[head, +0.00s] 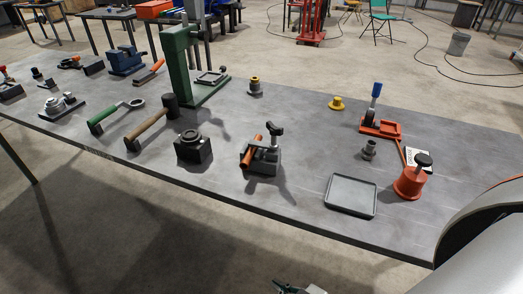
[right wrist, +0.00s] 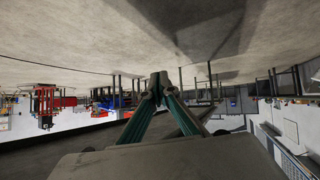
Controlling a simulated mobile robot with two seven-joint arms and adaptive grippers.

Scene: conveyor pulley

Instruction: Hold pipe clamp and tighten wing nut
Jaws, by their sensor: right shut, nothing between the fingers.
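The pipe clamp (head: 262,161) stands on the grey workbench (head: 300,120) near its front edge in the head view. A copper-orange pipe (head: 251,150) lies tilted in it. A dark wing nut (head: 274,130) sits on top at its right side. My right gripper (head: 300,288) shows only in part at the bottom edge of the head view, below and in front of the bench, apart from the clamp. In the right wrist view the same gripper (right wrist: 159,80) has its fingertips together with nothing between them. My left gripper is not in view.
A dark block with a round bore (head: 193,148) stands left of the clamp, with a hammer (head: 152,122) beyond it. A shallow grey tray (head: 351,195) and a red-orange pot with a black knob (head: 411,182) stand to the right. Bare bench lies between clamp and tray.

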